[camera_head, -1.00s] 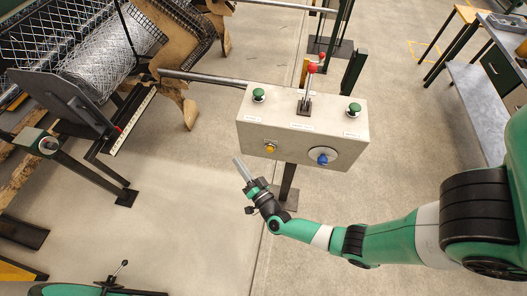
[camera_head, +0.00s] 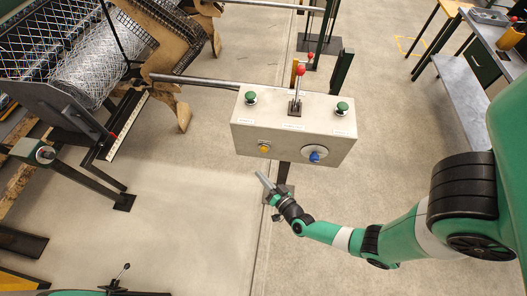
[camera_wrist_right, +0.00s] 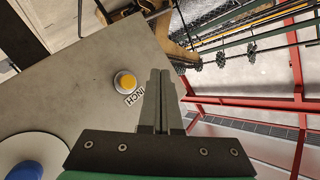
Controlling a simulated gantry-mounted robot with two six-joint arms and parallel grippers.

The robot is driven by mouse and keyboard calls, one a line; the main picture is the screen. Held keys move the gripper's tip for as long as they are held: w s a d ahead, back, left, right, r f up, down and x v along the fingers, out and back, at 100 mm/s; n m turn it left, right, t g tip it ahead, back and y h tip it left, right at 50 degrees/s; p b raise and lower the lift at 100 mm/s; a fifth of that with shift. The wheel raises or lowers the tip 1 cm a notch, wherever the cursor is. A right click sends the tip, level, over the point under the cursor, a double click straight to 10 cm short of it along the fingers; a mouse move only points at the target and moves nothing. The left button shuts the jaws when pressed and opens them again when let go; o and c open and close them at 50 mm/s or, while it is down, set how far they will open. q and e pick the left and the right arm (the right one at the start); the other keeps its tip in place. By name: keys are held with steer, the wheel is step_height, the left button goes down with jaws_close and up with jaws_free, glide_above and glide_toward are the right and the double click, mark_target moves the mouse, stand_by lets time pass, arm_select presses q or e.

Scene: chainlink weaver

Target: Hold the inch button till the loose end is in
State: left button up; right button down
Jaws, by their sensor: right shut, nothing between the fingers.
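The yellow inch button (camera_head: 264,148) is on the front of a beige control box (camera_head: 243,139). In the right wrist view the button (camera_wrist_right: 125,82) stands beside the printed word INCH, left of my fingers. My right gripper (camera_head: 263,177) is shut and empty, pointing up toward the box just below the button in the head view; it also shows in the right wrist view (camera_wrist_right: 161,75). Its tips look apart from the button. A roll of wire mesh (camera_head: 98,75) lies in the machine at upper left; its loose end cannot be made out. My left gripper is out of view.
The box also carries a blue knob (camera_head: 315,156), two green buttons (camera_head: 251,97) (camera_head: 342,108) and a red-topped lever (camera_head: 298,84). A bench (camera_head: 460,105) stands at right. The floor around the box post is clear.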

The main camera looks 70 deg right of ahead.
mark_target(264, 150)
steer(key=w+d+b, duration=0.1)
steer(key=d+b, duration=0.5)
steer(key=d, duration=0.1)
stand_by(2.0)
steer(key=shift+w+d+b, duration=0.15)
steer(key=shift+d+b, duration=0.3)
steer(key=shift+b, duration=0.4)
